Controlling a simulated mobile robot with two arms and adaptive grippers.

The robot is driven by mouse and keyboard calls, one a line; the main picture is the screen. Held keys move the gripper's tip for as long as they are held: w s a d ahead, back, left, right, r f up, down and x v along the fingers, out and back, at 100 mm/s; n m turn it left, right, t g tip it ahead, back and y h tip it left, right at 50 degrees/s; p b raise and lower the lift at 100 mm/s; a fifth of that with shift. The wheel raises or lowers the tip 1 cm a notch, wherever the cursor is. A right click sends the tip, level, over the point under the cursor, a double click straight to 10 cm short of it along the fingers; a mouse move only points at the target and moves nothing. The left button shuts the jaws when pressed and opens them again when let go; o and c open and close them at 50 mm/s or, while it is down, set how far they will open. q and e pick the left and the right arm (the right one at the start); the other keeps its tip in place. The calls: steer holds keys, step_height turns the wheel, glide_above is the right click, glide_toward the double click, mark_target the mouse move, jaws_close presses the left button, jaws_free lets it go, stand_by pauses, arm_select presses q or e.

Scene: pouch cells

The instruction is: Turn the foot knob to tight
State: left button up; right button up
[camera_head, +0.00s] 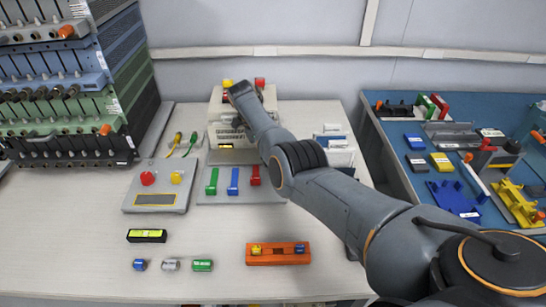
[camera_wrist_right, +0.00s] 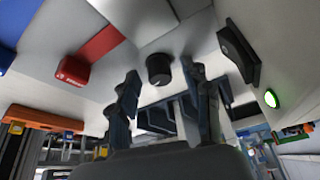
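A black round knob (camera_wrist_right: 158,68) with a small pale mark sits on a light panel in the right wrist view. I take it for the foot knob; its setting is not readable. My right gripper (camera_wrist_right: 161,72) is open, with one finger on each side of the knob in this view. I cannot tell whether the fingers touch it. In the head view my right arm reaches to the beige device (camera_head: 215,108) at the back of the table and hides much of its front, including the knob. My left gripper is not in view.
A black rocker switch (camera_wrist_right: 238,52) and a lit green lamp (camera_wrist_right: 271,98) are beside the knob. A grey plate with green, blue and red blocks (camera_head: 254,175) lies before the device. A button box (camera_head: 155,199) stands left, an orange holder (camera_head: 278,260) in front.

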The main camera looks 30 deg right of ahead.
steer(key=v, duration=0.7)
steer(key=shift+r, duration=0.2)
steer(key=shift+w+r, duration=0.1)
stand_by(0.3)
